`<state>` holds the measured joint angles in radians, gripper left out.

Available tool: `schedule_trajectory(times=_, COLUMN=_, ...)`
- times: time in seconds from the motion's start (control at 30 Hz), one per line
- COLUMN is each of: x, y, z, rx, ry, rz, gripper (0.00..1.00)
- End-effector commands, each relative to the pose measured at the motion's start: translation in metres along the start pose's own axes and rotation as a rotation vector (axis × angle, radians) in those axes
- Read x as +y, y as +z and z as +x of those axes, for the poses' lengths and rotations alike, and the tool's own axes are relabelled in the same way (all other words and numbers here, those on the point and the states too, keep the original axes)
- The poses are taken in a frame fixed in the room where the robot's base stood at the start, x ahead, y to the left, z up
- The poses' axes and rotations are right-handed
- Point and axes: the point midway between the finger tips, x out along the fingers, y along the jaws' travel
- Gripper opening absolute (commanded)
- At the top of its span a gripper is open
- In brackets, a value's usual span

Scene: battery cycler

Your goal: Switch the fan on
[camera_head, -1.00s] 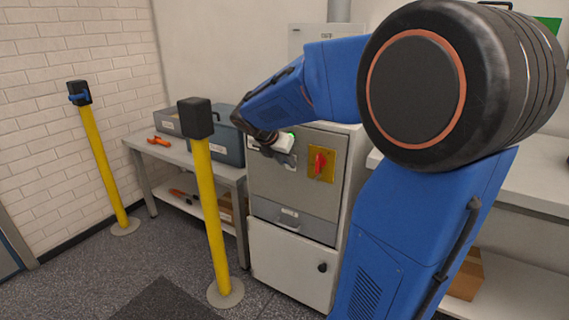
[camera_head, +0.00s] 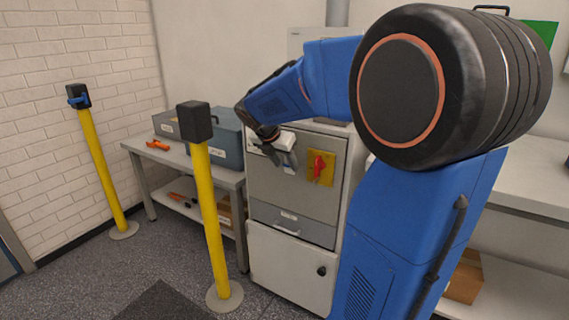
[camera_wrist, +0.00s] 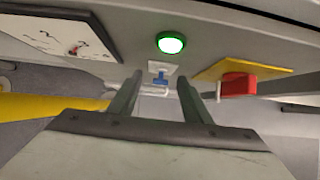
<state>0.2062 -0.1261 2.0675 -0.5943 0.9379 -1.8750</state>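I see no contact, and the remaining distance is unclear. In the head view my gripper (camera_head: 278,160) is in front of the grey cabinet's upper panel (camera_head: 310,200) and hides the toggle and lamp. No fan is recognisable.
A red rotary switch (camera_head: 319,166) on a yellow plate sits right of my gripper; it also shows in the wrist view (camera_wrist: 238,84). A gauge plate (camera_wrist: 62,38) is at the wrist view's left. A yellow post (camera_head: 212,220) and a bench (camera_head: 165,152) stand left.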

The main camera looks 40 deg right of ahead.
Motion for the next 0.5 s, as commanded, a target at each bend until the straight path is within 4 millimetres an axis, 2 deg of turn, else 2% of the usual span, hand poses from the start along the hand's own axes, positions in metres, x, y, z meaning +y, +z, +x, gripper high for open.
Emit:
schedule_trajectory(times=0.27, x=0.0, y=0.0, z=-0.003, rx=0.0, ry=0.0, rz=0.0, gripper=0.45)
schedule_trajectory(times=0.37, x=0.0, y=0.0, z=-0.012, rx=-0.001, ry=0.001, rz=0.001, gripper=0.45)
schedule_trajectory(times=0.5, x=0.001, y=0.0, z=-0.036, rx=-0.001, ry=0.003, rz=0.0, gripper=0.45)
